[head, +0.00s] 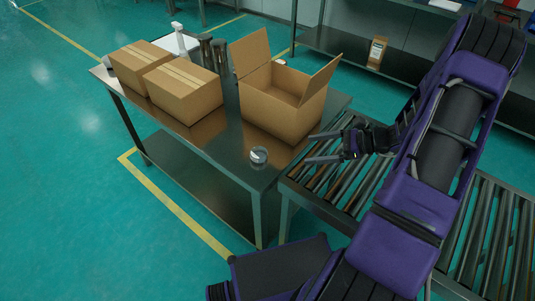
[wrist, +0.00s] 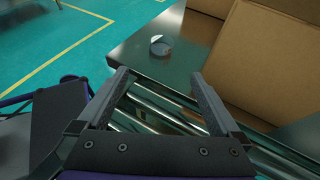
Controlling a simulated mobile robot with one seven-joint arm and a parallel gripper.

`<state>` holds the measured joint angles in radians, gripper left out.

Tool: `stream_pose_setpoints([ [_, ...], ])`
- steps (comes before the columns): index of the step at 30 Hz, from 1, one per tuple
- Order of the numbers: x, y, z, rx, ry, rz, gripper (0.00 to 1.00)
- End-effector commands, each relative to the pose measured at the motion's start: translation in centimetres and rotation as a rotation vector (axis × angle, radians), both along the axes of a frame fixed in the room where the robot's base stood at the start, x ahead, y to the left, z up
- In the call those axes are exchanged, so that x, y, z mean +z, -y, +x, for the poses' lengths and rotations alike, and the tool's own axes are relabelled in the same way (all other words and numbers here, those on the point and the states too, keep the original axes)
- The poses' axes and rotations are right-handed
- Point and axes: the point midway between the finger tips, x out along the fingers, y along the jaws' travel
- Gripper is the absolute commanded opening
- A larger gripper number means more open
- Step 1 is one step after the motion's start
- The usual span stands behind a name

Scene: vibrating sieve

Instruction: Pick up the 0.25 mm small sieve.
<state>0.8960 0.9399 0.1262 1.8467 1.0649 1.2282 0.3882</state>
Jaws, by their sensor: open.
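A small round metal sieve (head: 259,156) lies near the front right corner of the steel table (head: 215,143) in the head view. It also shows in the wrist view (wrist: 161,46), beyond my fingertips. Its size marking is too small to read. My gripper (head: 309,147) is open and empty, to the right of the sieve and apart from it, its fingers pointing left toward it. In the wrist view my gripper (wrist: 158,75) has its two fingers spread wide, with the table corner and rollers behind them.
An open cardboard box (head: 283,112) stands just behind the sieve. Two closed boxes (head: 184,92) (head: 140,64) stand at the table's far left. A roller conveyor (head: 340,185) adjoins the table's right end. The tabletop left of the sieve is clear.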

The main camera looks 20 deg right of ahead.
Motion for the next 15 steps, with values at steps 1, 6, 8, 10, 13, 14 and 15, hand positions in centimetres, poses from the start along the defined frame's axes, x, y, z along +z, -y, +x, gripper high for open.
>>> stream_pose_setpoints([
  [1, -0.2, -0.2, 0.1, -0.006, -0.003, 0.01, 1.0],
  [6, -1.2, -2.6, 1.3, -0.007, -0.005, 0.015, 1.0],
  [8, -1.8, -3.7, 1.8, -0.007, -0.005, 0.014, 1.0],
  [10, -2.4, -5.0, 2.5, -0.006, -0.005, 0.014, 1.0],
  [13, -3.2, -6.7, 3.4, -0.007, -0.005, 0.013, 1.0],
  [14, -3.5, -7.2, 3.7, -0.006, -0.004, 0.012, 1.0],
  [15, -3.7, -7.8, 4.0, -0.006, -0.004, 0.012, 1.0],
])
